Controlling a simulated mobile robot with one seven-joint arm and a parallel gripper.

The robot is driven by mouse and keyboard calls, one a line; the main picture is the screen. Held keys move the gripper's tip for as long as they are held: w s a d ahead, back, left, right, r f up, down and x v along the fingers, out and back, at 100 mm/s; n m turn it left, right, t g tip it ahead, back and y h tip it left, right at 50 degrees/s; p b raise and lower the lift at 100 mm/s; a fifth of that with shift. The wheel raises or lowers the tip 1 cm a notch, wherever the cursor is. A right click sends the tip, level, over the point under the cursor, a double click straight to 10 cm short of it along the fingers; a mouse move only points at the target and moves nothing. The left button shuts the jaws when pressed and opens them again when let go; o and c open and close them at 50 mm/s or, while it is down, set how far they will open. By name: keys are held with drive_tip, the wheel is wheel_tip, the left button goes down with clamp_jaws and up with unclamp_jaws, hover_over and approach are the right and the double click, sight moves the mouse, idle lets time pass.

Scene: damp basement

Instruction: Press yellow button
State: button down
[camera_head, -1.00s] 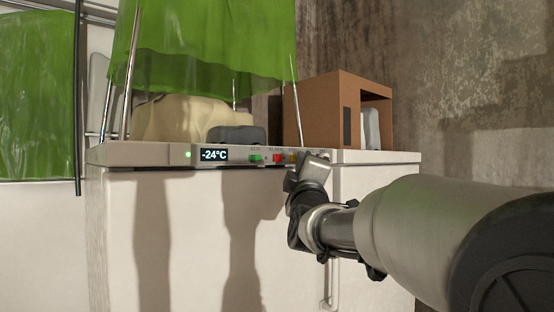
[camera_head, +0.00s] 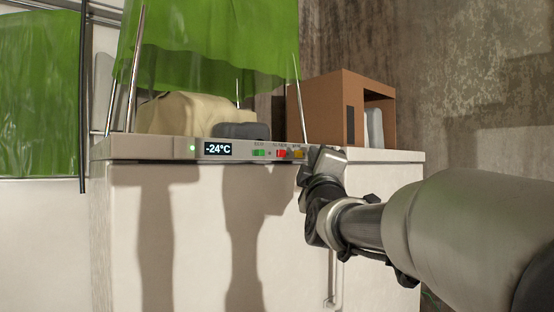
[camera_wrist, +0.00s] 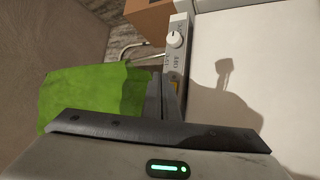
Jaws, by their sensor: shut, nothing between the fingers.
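The yellow button (camera_head: 298,154) is at the right end of a row of coloured buttons on the front control strip (camera_head: 180,148) of a white chest freezer. My gripper (camera_head: 308,157) is shut and empty, close to the right of the yellow button in the head view.
A green button (camera_head: 259,153) and a red button (camera_head: 281,154) sit to the left, beyond them a -24°C display (camera_head: 218,149). A white knob (camera_wrist: 174,40) is on the same strip. A brown box (camera_head: 330,108) and a green cloth (camera_head: 215,45) are above the freezer.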

drive_tip(key=s+d+b, duration=0.1)
drive_tip(key=s, duration=0.1)
drive_tip(key=s+d+b, duration=0.1)
drive_tip(key=shift+s+d+b, duration=0.35)
drive_tip(key=shift+s, duration=0.05)
idle(0.6)
